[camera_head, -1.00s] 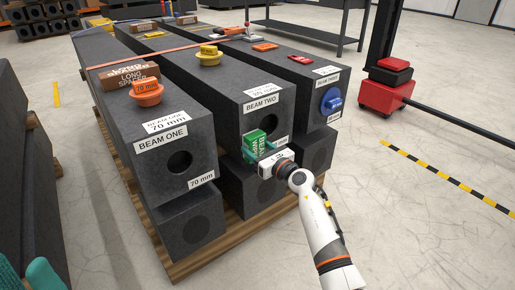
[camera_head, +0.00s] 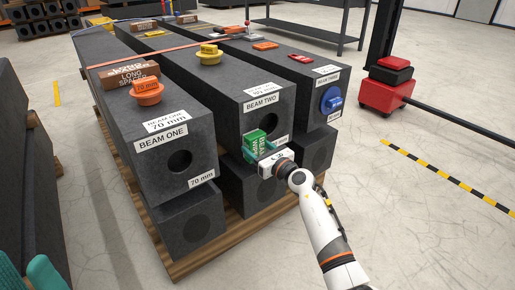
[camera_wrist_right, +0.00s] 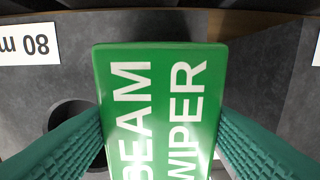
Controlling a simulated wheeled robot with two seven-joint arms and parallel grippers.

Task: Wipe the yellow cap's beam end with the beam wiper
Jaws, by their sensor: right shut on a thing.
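The yellow cap (camera_head: 209,56) sits on top of BEAM TWO, near its front end. The dark granite end face of BEAM TWO (camera_head: 284,107) is partly hidden by the green beam wiper (camera_head: 254,140). My right gripper (camera_head: 262,156) is shut on the wiper and holds it at the lower part of that face; I cannot tell whether it touches. In the right wrist view, the wiper (camera_wrist_right: 160,105) stands between the teal fingers, with a dark bore (camera_wrist_right: 75,120) partly hidden at left. Teal fingertips of my left gripper (camera_head: 24,272) show apart at the bottom left corner.
An orange cap (camera_head: 148,93) and a brown long spacer (camera_head: 130,74) lie on BEAM ONE. A blue cap (camera_head: 331,100) is in BEAM THREE's end. Lower beams rest on a wooden pallet (camera_head: 225,238). The floor at right is clear up to the striped tape (camera_head: 450,178).

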